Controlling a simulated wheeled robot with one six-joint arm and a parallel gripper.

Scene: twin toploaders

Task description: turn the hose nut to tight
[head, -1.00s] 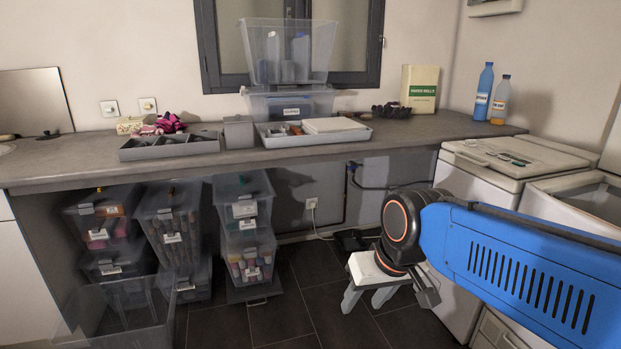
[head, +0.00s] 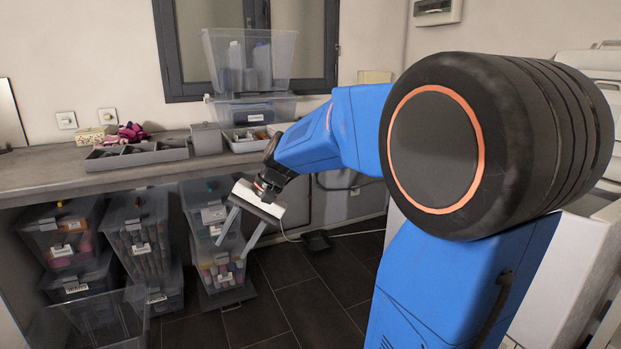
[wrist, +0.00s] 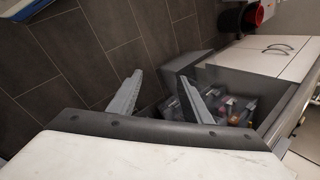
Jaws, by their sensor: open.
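I cannot make out the hose nut in either view. In the head view a dark pipe (head: 345,187) runs along the wall under the counter, partly hidden behind my arm. The toploaders at the right of the head view are mostly hidden by my arm.
Clear bins (head: 138,235) stand under the counter (head: 60,180) at the left. A grey divided tray (head: 135,155) and stacked clear boxes (head: 250,60) stand on top. The tiled floor (head: 300,290) in the middle is open. A small dark object (head: 316,241) lies on the floor by the wall.

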